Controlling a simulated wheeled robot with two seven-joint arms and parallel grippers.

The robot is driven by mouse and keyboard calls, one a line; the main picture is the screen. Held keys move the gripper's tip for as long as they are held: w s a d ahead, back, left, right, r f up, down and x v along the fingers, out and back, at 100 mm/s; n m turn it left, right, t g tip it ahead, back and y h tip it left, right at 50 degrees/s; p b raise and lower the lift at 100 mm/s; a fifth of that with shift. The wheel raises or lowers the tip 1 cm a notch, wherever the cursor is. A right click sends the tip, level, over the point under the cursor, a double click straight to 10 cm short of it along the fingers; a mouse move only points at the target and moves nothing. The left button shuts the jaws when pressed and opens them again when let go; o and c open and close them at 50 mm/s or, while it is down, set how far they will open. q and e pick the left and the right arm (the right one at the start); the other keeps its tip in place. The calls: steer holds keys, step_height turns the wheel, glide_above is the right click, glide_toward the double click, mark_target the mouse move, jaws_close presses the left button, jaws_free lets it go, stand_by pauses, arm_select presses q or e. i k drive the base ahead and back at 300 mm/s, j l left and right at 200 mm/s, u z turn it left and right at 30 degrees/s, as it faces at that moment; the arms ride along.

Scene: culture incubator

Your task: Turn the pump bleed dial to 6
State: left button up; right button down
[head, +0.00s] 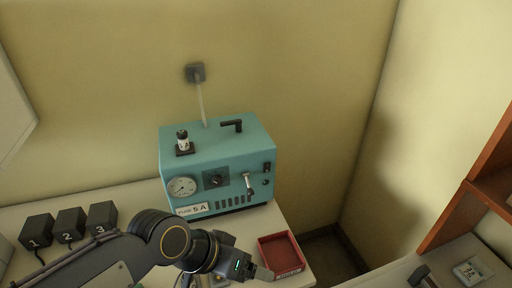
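A teal pump box (225,148) stands on the white counter against the wall. A small black dial (215,179) sits on its front face, between a round white gauge (182,187) and a metal lever (249,183). The dial's markings and setting are too small to read. My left gripper (262,272) is low in the picture, in front of and below the pump, apart from the dial. Its fingers are too small and dark to show whether they are open. My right gripper is not in view.
Black blocks numbered 1, 2 and 3 (70,224) stand at the left. A red tray (281,255) lies near the counter's right edge. A label reading 5 A (193,210) is on the pump. An orange shelf (468,205) and a dark-headed object (420,275) are at the right.

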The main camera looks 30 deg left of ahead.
mark_target(217, 180)
steer(key=u, duration=1.5)
steer(key=j+u, duration=0.3)
steer(key=j, duration=0.6)
